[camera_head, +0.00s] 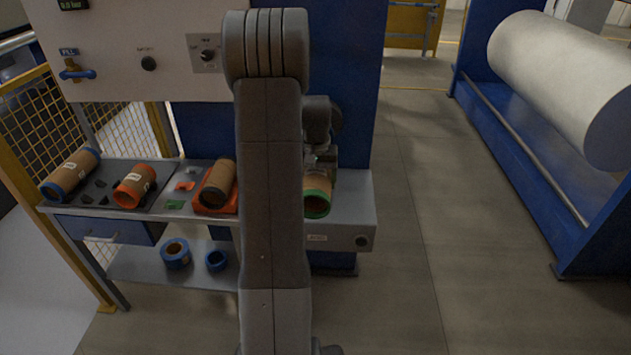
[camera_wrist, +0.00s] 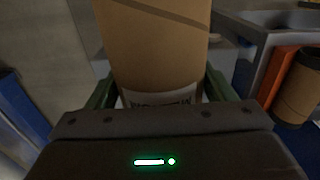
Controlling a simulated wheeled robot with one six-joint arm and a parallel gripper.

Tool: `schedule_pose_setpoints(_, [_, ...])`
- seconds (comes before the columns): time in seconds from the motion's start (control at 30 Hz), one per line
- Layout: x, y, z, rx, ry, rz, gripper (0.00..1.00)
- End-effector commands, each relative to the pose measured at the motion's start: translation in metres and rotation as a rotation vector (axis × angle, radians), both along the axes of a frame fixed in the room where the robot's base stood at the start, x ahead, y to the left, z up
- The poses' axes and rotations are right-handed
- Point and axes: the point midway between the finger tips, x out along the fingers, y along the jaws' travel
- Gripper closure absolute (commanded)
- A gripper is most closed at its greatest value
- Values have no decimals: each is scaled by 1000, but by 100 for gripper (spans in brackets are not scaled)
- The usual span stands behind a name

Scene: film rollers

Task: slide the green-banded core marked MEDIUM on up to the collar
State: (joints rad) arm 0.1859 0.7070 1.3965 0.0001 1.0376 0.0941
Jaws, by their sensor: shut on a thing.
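The green-banded core (camera_head: 317,190) is a brown cardboard tube with a green band at its near end, just right of my arm at the bench's right part. My gripper (camera_head: 320,165) is shut on it from above and behind. In the wrist view the core (camera_wrist: 155,45) fills the middle between the fingers. A white label with dark print shows at the lower edge of the core there, cut off by the gripper body, so I cannot read it. I cannot make out the collar or shaft; my arm hides part of the bench.
An orange holder (camera_head: 203,209) with a dark-ended brown core (camera_head: 217,185) is left of my arm. An orange-banded core (camera_head: 135,186) and a blue-banded core (camera_head: 70,175) lie farther left. Blue rings (camera_head: 176,254) sit on the lower shelf. The floor right of the bench is clear.

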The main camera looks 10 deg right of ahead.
Motion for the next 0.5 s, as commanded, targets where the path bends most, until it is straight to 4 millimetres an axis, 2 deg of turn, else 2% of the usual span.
schedule_pose_setpoints(0.27, [0, 0, 0, 0, 0, 0, 56])
schedule_pose_setpoints(0.5, [12, -3, 1, 0, 0, 0, 56])
